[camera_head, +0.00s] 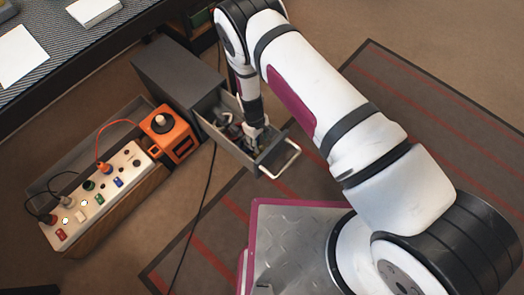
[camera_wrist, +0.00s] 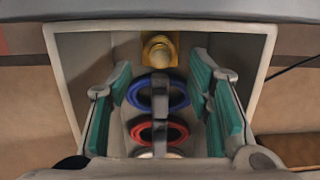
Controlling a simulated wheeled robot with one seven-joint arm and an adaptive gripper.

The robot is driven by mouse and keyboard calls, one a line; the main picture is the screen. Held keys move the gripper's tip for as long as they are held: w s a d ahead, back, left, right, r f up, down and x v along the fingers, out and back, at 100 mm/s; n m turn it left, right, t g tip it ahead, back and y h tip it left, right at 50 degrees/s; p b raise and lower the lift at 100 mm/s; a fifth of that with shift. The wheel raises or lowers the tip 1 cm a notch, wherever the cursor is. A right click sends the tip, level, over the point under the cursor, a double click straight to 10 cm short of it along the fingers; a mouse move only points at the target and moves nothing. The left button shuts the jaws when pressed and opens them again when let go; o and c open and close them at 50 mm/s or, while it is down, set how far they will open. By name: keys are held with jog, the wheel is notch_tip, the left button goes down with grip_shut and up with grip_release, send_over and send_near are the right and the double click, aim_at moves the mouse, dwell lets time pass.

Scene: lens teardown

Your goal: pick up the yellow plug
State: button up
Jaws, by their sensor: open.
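The yellow plug (camera_wrist: 159,48) lies at the far end of a grey open drawer (camera_wrist: 255,45) in the wrist view, beyond a blue ring-shaped thing and a red one. I cannot make it out in the head view. My gripper (camera_wrist: 161,70) is open, with its teal-padded fingers spread to the left and right. The plug appears between and beyond the fingertips, not touched by them. In the head view my gripper (camera_head: 255,133) points down over the drawer (camera_head: 249,155), and my arm hides part of its inside.
In the wrist view, the blue thing (camera_wrist: 176,92) and red thing (camera_wrist: 176,133) lie between the fingers. The drawer walls are close on both sides. In the head view, an orange box (camera_head: 168,132) and a panel with sockets and switches (camera_head: 100,198) stand left of the drawer.

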aim_at(261, 147)
jog(key=f+b, duration=0.1)
jog(key=f, duration=0.2)
jog(key=f+b, duration=0.1)
jog(key=f, duration=0.1)
jog(key=shift+s+d+b, duration=0.3)
jog(key=shift+s+d, duration=0.05)
jog(key=shift+d, duration=0.05)
jog(key=c, duration=1.1)
